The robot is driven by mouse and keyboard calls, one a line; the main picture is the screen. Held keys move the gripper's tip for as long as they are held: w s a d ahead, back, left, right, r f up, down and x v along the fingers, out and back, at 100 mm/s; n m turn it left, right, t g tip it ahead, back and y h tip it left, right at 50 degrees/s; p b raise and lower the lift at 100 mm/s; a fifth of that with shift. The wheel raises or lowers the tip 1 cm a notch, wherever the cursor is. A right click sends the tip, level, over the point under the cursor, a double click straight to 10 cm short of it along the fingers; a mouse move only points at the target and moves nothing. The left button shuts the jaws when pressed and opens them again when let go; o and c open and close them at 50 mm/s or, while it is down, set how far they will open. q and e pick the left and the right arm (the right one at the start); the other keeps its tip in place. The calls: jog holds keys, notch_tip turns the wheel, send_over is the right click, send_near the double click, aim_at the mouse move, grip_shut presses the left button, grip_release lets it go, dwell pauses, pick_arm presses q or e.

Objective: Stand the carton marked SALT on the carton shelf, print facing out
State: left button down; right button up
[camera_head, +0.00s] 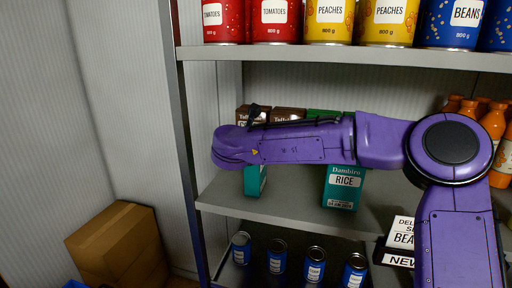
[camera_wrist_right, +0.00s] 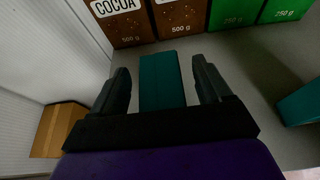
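A teal carton (camera_wrist_right: 162,82) stands on the middle shelf, between the fingers of my right gripper (camera_wrist_right: 160,68) in the right wrist view. The fingers are apart, with a gap on each side of the carton. In the head view my purple right arm crosses in front of this carton (camera_head: 254,181) and hides its upper part; its print cannot be read. A teal carton marked RICE (camera_head: 342,188) stands to its right on the same shelf (camera_head: 285,208). No carton can be read as SALT. My left gripper is not in view.
Brown cocoa cartons (camera_wrist_right: 180,16) and green cartons (camera_wrist_right: 232,12) stand in a row behind. Cans of tomatoes (camera_head: 275,20), peaches and beans fill the shelf above. Blue cans (camera_head: 277,257) stand below. Orange bottles (camera_head: 494,122) are at right; a cardboard box (camera_head: 115,245) is at lower left.

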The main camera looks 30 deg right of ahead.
jog(key=shift+w, duration=0.15)
jog(key=shift+r, duration=0.15)
jog(key=shift+s+a, duration=0.2)
jog(key=b+v, duration=0.6)
jog(key=v, duration=0.5)
jog(key=shift+a+r, duration=0.2)
jog(key=shift+r, duration=0.1)
jog(key=shift+s, duration=0.15)
